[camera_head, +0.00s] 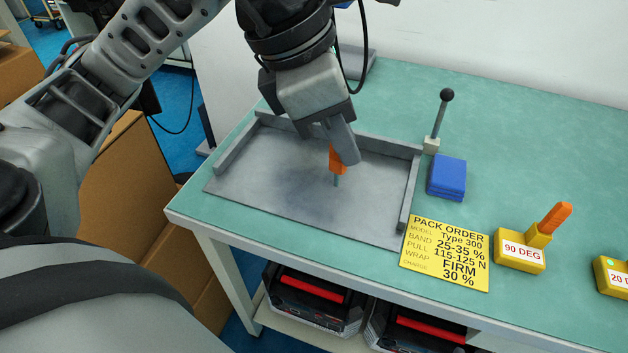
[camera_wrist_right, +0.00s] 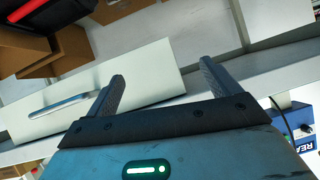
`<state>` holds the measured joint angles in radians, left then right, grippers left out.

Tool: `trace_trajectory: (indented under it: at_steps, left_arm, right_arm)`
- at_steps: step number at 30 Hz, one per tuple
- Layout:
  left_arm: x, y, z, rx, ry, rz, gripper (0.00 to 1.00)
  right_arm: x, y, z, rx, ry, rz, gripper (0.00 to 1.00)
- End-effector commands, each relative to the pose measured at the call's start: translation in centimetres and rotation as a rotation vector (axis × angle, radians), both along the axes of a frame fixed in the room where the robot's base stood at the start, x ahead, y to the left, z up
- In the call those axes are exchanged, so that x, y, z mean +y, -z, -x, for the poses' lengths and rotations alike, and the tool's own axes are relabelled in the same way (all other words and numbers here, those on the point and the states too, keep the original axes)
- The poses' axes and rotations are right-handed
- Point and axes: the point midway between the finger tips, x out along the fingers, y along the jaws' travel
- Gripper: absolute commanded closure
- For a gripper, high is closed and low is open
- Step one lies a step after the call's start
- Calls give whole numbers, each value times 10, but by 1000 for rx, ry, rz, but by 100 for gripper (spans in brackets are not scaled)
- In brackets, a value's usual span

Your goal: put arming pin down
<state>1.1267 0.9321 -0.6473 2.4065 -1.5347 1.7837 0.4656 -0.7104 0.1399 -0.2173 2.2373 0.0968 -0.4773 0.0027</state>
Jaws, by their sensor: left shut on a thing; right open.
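The arming pin (camera_head: 336,162) has an orange top and a thin grey shaft pointing down. My left gripper (camera_head: 340,150) is shut on it, over the grey metal tray (camera_head: 270,185) on the green bench. The finger hides part of the orange top. I cannot tell whether the pin's lower tip touches the tray. My right gripper (camera_wrist_right: 165,90) shows only in the right wrist view, open with nothing between its fingers. A white drawer front with a handle (camera_wrist_right: 70,108) lies beyond it.
Right of the tray are a black-knobbed lever (camera_head: 439,115), blue blocks (camera_head: 447,176), a yellow pack order card (camera_head: 445,252) and a yellow 90 DEG block (camera_head: 518,250) with an orange handle. The bench's back right is clear. Cardboard boxes (camera_head: 130,200) stand left of the bench.

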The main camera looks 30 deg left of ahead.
Motion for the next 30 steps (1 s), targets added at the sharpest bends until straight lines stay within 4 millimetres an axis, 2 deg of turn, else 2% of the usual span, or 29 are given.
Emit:
trace_trajectory:
  at_steps: [3, 8, 19, 21, 24, 30]
  left_arm:
    - [1, -2, 4, -3, -124, 2, 100]
    - [9, 1, -1, 5, -198, 3, 100]
    - [70, 41, -63, 10, -202, -1, 100]
    - [77, 58, -70, 12, -199, 0, 100]
    - [85, 72, -80, 9, -197, 1, 100]
    - [94, 86, -89, 6, -193, 2, 100]
  right_arm:
    - [0, 1, -1, -5, 0, -3, 11]
    - [1, -1, -2, -14, -1, -7, 11]
    - [1, 5, -1, -17, -1, -4, 11]
    - [1, 8, -1, -19, -1, -4, 11]
    - [1, 9, -1, -21, -3, -2, 11]
    - [1, 6, -1, -26, -5, -2, 11]
